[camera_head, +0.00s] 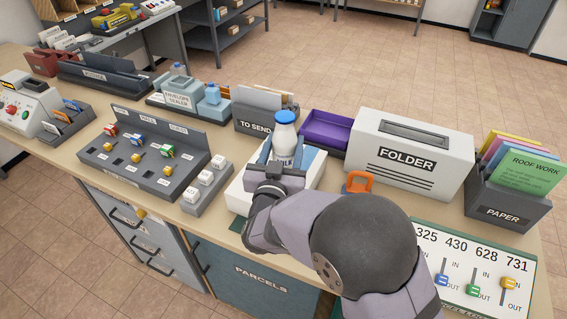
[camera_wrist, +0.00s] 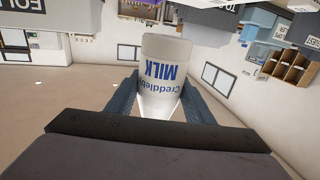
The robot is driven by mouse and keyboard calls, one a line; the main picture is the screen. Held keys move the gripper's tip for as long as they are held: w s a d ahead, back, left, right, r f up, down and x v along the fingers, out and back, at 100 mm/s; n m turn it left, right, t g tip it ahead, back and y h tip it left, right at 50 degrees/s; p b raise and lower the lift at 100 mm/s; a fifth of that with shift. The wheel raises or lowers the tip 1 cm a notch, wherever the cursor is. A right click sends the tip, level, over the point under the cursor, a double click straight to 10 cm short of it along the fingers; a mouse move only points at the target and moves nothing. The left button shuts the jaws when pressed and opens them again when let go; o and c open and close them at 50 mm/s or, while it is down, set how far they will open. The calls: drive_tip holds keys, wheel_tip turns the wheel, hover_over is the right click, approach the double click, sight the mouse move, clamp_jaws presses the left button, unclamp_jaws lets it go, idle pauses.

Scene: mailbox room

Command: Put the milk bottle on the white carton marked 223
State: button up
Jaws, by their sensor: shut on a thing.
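The milk bottle (camera_head: 285,138) is white with a blue cap and stands upright in the head view. My gripper (camera_head: 285,157) is shut on its sides. In the wrist view the bottle (camera_wrist: 162,65) is between the two fingers, with its MILK label upside down. A white box-like thing (camera_head: 238,194) lies below and around my gripper on the counter. My gripper and arm cover much of it, and no number 223 can be read on it. I cannot tell whether the bottle touches it or hangs above it.
The TO SEND holder (camera_head: 256,127) stands behind the bottle, with a purple tray (camera_head: 324,128) to its right. The white FOLDER box (camera_head: 408,155) stands right of my gripper, an orange padlock-like thing (camera_head: 358,182) in front. Grey blocks with white buttons (camera_head: 207,187) are close on the left.

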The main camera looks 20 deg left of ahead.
sight(285, 163)
drive_tip(key=shift+f+p, duration=0.5)
drive_tip(key=shift+f, duration=2.6)
drive_tip(key=shift+f, duration=0.1)
drive_tip(key=o, duration=1.5)
drive_tip(key=shift+f, duration=0.1)
drive_tip(key=shift+r, duration=0.2)
drive_tip(key=shift+s+d+f, duration=0.1)
drive_tip(key=shift+s+f, duration=0.05)
drive_tip(key=shift+s, duration=0.2)
drive_tip(key=b+v, duration=0.3)
drive_tip(key=v, duration=0.8)
drive_tip(key=shift+s, duration=0.15)
